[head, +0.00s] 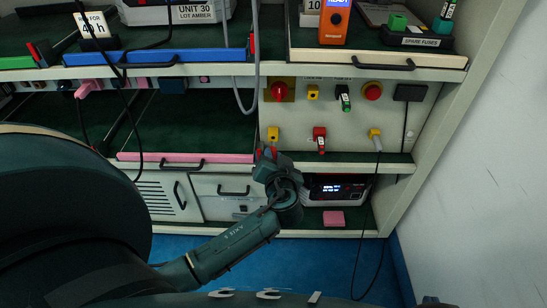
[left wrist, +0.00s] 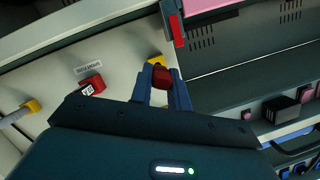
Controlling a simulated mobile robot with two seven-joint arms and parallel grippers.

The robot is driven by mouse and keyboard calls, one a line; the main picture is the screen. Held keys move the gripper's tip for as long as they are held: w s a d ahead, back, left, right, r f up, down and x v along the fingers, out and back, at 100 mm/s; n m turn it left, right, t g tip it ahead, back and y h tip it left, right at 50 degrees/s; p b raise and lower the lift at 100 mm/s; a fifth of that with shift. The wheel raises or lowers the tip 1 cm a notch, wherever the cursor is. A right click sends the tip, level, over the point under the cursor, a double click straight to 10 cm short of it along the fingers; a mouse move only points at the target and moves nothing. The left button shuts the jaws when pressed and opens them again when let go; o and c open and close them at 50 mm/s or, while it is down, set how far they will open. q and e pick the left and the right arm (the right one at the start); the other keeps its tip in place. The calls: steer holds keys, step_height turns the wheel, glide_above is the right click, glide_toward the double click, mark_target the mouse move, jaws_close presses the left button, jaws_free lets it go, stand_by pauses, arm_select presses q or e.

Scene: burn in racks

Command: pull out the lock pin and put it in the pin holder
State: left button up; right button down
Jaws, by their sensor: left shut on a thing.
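My left gripper (head: 269,158) reaches up to the lower right panel from below. In the left wrist view its two blue fingers (left wrist: 166,90) are shut on a small red piece, which I take to be the lock pin (left wrist: 162,77). Right behind it is a yellow block (left wrist: 156,62), which also shows on the panel in the head view (head: 273,134). I cannot tell whether the pin is still seated in it. The fingers hide most of the pin. I cannot make out a pin holder for certain. My right gripper is not in view.
Right of the gripper, the panel bears a red labelled block (head: 320,138) and a yellow plug (head: 375,134) with a hanging cable. A pink-edged shelf (head: 190,157) lies to the left. A display unit (head: 338,188) and a pink block (head: 334,218) stand below.

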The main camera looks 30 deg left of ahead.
mark_target(274, 149)
arm_select(q)
jaws_close()
stand_by(1.0)
stand_by(0.4)
steer(key=shift+w, duration=0.1)
steer(key=shift+w+a+b, duration=0.35)
steer(key=shift+w+a, duration=0.15)
steer(key=shift+w, duration=0.25)
steer(key=shift+w+a+b, duration=0.35)
steer(key=shift+w+a, duration=0.15)
steer(key=shift+w, duration=0.25)
stand_by(0.4)
